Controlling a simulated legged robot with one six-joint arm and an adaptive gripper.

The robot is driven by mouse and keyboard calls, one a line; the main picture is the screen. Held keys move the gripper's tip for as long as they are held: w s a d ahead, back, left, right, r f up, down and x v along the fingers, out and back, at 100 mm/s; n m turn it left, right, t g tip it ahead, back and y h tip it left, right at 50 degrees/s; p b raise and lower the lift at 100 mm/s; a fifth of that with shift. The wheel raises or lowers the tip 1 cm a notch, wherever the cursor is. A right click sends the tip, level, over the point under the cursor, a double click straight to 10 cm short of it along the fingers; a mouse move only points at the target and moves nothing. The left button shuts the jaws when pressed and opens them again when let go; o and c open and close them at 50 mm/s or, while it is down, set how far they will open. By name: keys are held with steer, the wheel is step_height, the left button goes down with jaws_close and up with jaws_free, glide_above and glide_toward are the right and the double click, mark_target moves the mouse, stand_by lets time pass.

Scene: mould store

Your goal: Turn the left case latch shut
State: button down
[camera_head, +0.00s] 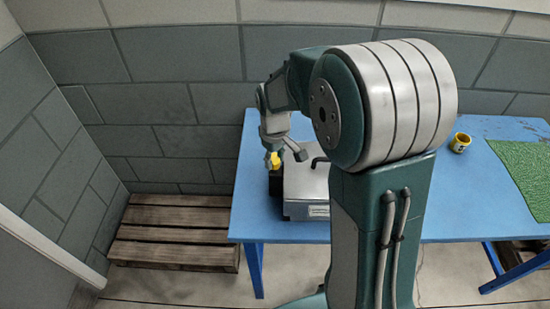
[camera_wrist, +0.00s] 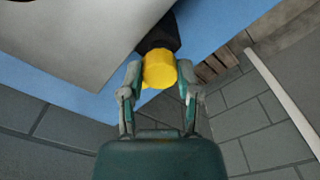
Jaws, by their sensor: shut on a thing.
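The case (camera_head: 306,187) is a light grey box with a dark handle, lying on the blue table (camera_head: 262,222). My arm hides its right part in the head view. The left case latch (camera_head: 275,160) is yellow on a dark block at the case's left side. In the wrist view the yellow latch (camera_wrist: 159,70) sits between my fingertips, with the dark block behind it and the pale case surface (camera_wrist: 80,35) at upper left. My gripper (camera_wrist: 158,80) is shut on the latch; it also shows in the head view (camera_head: 283,152). The latch's exact turn angle cannot be told.
A yellow cup-like container (camera_head: 460,143) and a green mat (camera_head: 525,172) lie on the table to the right. A wooden pallet (camera_head: 175,232) is on the floor left of the table. Grey block walls stand behind and at left.

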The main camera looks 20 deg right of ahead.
steer(key=shift+m, duration=0.3)
steer(key=m, duration=0.3)
steer(key=shift+w+m, duration=0.1)
steer(key=shift+m, duration=0.3)
steer(key=m, duration=0.4)
steer(key=shift+m, duration=0.3)
steer(key=m, duration=0.8)
steer(key=shift+m, duration=0.3)
steer(key=shift+c, duration=1.5)
jaws_free()
